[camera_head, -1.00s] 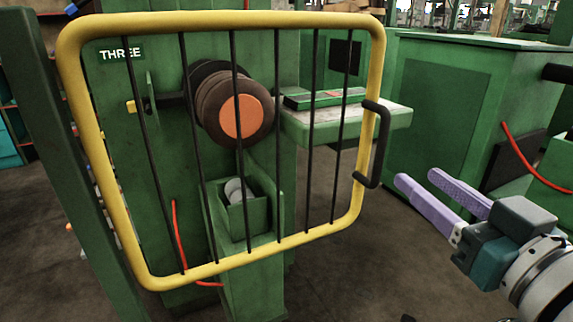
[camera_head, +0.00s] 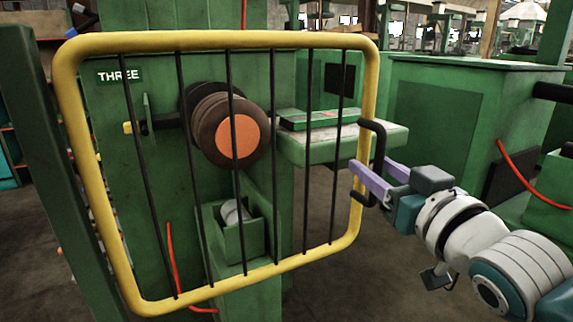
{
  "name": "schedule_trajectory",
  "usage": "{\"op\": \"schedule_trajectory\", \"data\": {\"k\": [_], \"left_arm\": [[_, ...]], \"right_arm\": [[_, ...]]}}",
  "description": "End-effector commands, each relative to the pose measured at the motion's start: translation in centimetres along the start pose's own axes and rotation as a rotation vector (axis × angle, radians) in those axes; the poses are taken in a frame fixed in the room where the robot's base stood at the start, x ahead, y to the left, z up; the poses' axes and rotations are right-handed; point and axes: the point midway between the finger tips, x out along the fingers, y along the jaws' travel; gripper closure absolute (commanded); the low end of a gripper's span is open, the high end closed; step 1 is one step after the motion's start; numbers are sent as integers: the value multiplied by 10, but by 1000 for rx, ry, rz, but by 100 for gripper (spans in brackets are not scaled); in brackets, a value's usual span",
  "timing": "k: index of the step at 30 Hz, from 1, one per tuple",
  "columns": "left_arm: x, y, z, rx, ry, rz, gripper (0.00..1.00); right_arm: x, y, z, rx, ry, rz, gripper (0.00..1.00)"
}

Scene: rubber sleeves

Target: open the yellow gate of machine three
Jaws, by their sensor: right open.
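The yellow gate (camera_head: 215,40) with thin black bars stands across the front of the green machine marked THREE (camera_head: 118,76). A black handle (camera_head: 379,145) sticks out from the gate's right upright. My right gripper (camera_head: 370,172) has purple fingers and comes in from the right. It is open at the handle's lower half, with one finger on the near left side and the other behind on the right. I cannot tell whether the fingers touch the handle. My left gripper is not in view.
Behind the bars are a dark roller with an orange end (camera_head: 238,137), a pale-topped ledge (camera_head: 330,142) and a green box (camera_head: 238,238). A large green cabinet (camera_head: 450,110) stands at the right. Open floor lies below the gate's right side.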

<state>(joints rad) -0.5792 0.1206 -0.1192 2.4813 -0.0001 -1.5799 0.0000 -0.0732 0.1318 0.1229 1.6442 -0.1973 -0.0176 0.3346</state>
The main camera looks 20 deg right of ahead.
Motion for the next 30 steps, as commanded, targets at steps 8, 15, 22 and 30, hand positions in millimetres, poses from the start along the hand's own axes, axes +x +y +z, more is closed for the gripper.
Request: {"op": "schedule_trajectory", "data": {"k": [8, 15, 22, 30], "left_arm": [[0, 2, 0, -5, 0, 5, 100], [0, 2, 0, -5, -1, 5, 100], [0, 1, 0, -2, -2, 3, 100], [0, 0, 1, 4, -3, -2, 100]], "right_arm": [[0, 0, 0, 0, 0, 0, 73], [0, 0, 0, 0, 0, 0, 100], [0, 0, 0, 0, 0, 0, 100], [0, 0, 0, 0, 0, 0, 100]]}}
